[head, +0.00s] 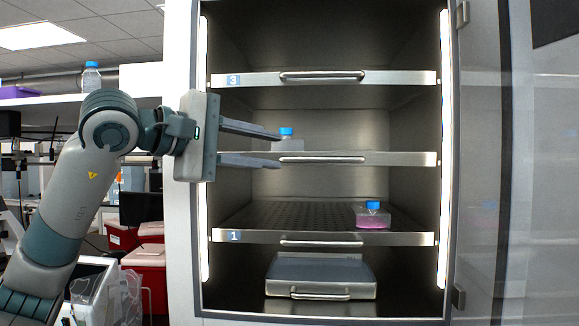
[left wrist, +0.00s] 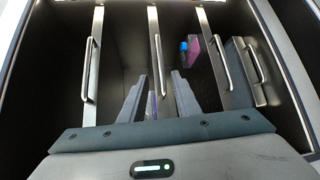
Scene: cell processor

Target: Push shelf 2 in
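Shelf 2 (head: 400,158) is the middle shelf in the open cabinet, with a metal front edge and a bar handle (head: 335,159). Its front looks about in line with the shelves above and below. A flask with a blue cap (head: 286,131) stands on it, partly hidden by my left gripper (head: 277,150). That gripper is open and empty, its fingers one above the other at shelf 2's height, left of the handle's middle. In the left wrist view, the open fingers (left wrist: 160,88) lie on either side of shelf 2's handle (left wrist: 159,65); contact cannot be told. My right gripper is out of view.
Shelf 3 (head: 400,77) is above. Shelf 1 (head: 400,239) is below and holds a pink flask (head: 373,219). A grey tray-like unit (head: 320,271) sits at the bottom. The glass door (head: 480,180) stands open at the right. Lit side strips frame the opening.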

